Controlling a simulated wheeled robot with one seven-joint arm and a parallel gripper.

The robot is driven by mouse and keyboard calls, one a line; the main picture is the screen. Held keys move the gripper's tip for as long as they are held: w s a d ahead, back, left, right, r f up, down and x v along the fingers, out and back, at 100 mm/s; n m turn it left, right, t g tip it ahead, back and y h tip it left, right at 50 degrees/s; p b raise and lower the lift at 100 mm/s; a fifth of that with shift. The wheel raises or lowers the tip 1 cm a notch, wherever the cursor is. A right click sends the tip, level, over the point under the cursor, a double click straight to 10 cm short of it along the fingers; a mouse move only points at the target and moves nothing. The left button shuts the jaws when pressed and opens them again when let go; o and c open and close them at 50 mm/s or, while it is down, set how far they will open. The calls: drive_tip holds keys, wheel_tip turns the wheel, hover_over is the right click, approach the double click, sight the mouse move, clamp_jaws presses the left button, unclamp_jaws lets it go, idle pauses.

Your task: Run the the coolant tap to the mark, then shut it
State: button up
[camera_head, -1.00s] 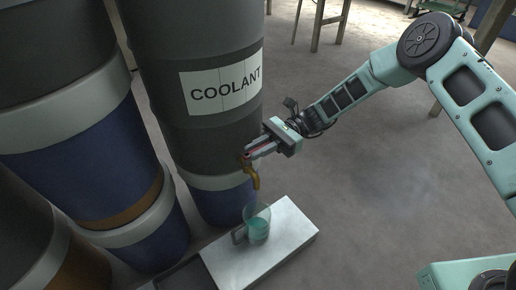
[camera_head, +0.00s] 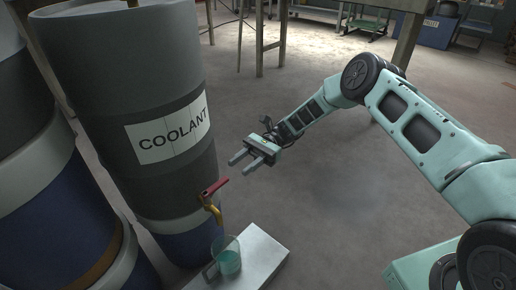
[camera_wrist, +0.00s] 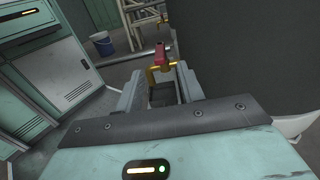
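The coolant drum (camera_head: 150,120) is dark grey with a white COOLANT label. Its brass tap (camera_head: 212,208) has a red lever (camera_head: 215,186) and points down over a clear jug (camera_head: 227,257). The jug holds blue-green liquid and stands on a pale platform (camera_head: 262,252). No stream shows below the spout. The mark on the jug is too small to make out. My gripper (camera_head: 243,166) is open and empty, apart from the lever, up and to its right. In the wrist view the red lever (camera_wrist: 161,56) and brass tap (camera_wrist: 152,72) show beyond the open fingers.
Blue and grey drums (camera_head: 40,190) stand close on the left. Workbench legs (camera_head: 259,45) and shelving are at the back. The floor right of the platform is clear. A blue bucket (camera_wrist: 102,44) shows in the wrist view.

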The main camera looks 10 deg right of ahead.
drive_tip(key=v, duration=0.7)
drive_tip(key=shift+p, duration=0.3)
drive_tip(key=s+a+r+n+t+h, duration=0.2)
drive_tip(key=s+a+r+n+h, duration=0.75)
drive_tip(key=s+r, duration=0.5)
drive_tip(key=s+d+r+n+t+h, duration=0.2)
drive_tip(key=s+d+n+t, duration=0.25)
drive_tip(key=s, duration=0.55)
drive_tip(key=s+d+r+n+t+h, duration=0.25)
drive_tip(key=s+d+n+t, duration=0.2)
drive_tip(key=s, duration=0.55)
wheel_tip(320, 180, up, 38)
drive_tip(key=p, duration=3.8)
drive_tip(key=shift+w+a+g+p, duration=0.3)
drive_tip(key=shift+a+p, duration=0.05)
drive_tip(key=shift+a, duration=0.05)
drive_tip(key=shift+f, duration=0.1)
